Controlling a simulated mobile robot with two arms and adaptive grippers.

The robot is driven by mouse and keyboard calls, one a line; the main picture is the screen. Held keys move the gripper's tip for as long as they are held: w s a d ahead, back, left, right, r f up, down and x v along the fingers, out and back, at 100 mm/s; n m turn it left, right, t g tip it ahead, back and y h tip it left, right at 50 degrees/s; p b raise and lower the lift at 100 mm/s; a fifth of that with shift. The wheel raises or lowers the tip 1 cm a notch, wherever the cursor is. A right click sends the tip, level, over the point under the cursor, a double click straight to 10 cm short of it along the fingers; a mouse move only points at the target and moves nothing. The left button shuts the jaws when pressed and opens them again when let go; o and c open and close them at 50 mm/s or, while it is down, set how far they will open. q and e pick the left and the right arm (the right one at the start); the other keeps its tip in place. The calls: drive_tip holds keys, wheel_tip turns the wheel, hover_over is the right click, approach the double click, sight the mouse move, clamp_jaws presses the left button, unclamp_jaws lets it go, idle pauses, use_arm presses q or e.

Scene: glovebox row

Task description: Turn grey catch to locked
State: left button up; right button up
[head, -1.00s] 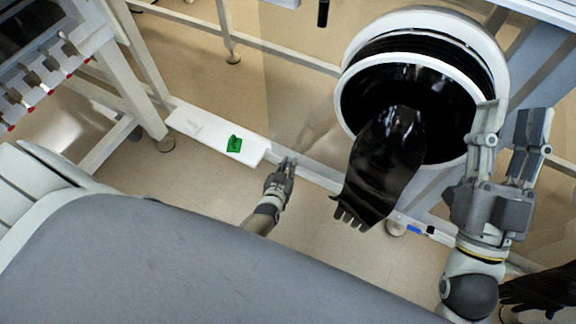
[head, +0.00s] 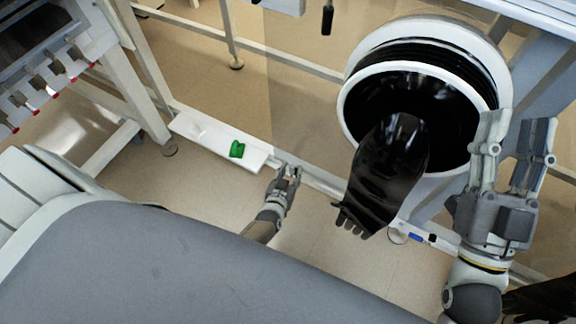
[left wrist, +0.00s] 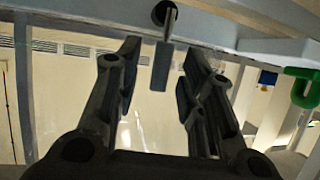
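A grey catch (left wrist: 161,66) shows in the left wrist view as a short flat bar hanging straight down from a round dark pivot under a pale ledge. My left gripper (left wrist: 160,60) is open, with a finger on either side of the catch and a gap on both sides. In the head view my left gripper (head: 290,169) is low, beside the end of the white ledge (head: 200,133); I cannot make out the catch there. My right gripper (head: 516,116) is open and empty, in front of the glove port on the right.
A green piece (head: 237,149) sits on the ledge, left of my left gripper; it also shows in the left wrist view (left wrist: 301,86). A round glove port (head: 352,108) with a hanging black glove (head: 388,175) stands to the right. A blue-and-white item (head: 415,238) is below it.

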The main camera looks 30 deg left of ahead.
use_arm(q)
drive_tip(key=v, duration=0.7)
drive_tip(key=shift+s, duration=0.1)
idle(0.8)
